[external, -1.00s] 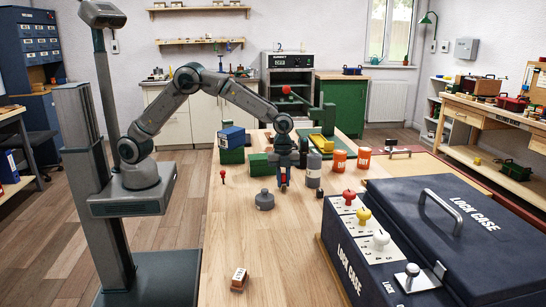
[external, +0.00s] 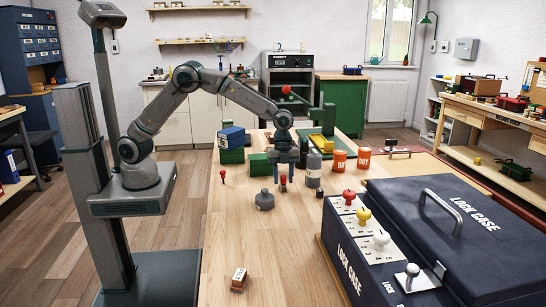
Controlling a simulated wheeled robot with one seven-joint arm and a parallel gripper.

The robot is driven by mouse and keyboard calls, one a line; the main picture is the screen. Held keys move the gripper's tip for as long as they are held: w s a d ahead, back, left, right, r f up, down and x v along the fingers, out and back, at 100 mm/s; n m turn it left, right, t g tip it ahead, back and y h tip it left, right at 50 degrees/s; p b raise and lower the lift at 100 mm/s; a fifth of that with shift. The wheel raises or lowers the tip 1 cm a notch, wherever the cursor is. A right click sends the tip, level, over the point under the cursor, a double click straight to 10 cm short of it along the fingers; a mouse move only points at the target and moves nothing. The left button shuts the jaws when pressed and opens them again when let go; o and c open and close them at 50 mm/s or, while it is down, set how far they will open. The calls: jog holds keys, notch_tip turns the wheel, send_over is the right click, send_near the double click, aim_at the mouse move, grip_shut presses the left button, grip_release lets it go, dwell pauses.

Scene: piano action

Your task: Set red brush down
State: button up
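My gripper (external: 284,178) is low over the wooden table, pointing down, with its two fingers apart. A small red upright thing, which looks like the red brush (external: 283,181), stands between the fingers. Its lower end appears to be at the table top. It is too small to tell whether a finger still touches it.
A dark grey weight (external: 264,200) is just left of my gripper, and a grey cylinder (external: 313,170) is close on the right. A small red-topped piece (external: 222,175) stands further left. Orange cans (external: 339,160) and the lock case (external: 440,230) are right.

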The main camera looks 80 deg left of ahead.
notch_tip(320, 180, up, 10)
jog(key=a, duration=0.1)
jog(key=s+a+r+n, duration=0.4)
jog(key=s+a+r, duration=0.1)
jog(key=s+a, duration=0.15)
jog(key=s+a+f+n+t, duration=0.1)
jog(key=s+a+n, duration=0.2)
jog(key=s, duration=0.5)
jog(key=s+a+f+n+y, duration=0.1)
jog(key=s+a+n, duration=0.3)
jog(key=s, duration=0.5)
jog(key=s+a+f+n+t, duration=0.1)
jog(key=s+a+n, duration=0.2)
jog(key=s+n, duration=0.4)
jog(key=shift+s+a+t, duration=0.3)
jog(key=shift+s+a, duration=0.05)
jog(key=shift+s, duration=0.9)
jog(key=p+v, duration=0.3)
jog(key=shift+w+d+r, duration=0.1)
jog(key=shift+w, duration=0.25)
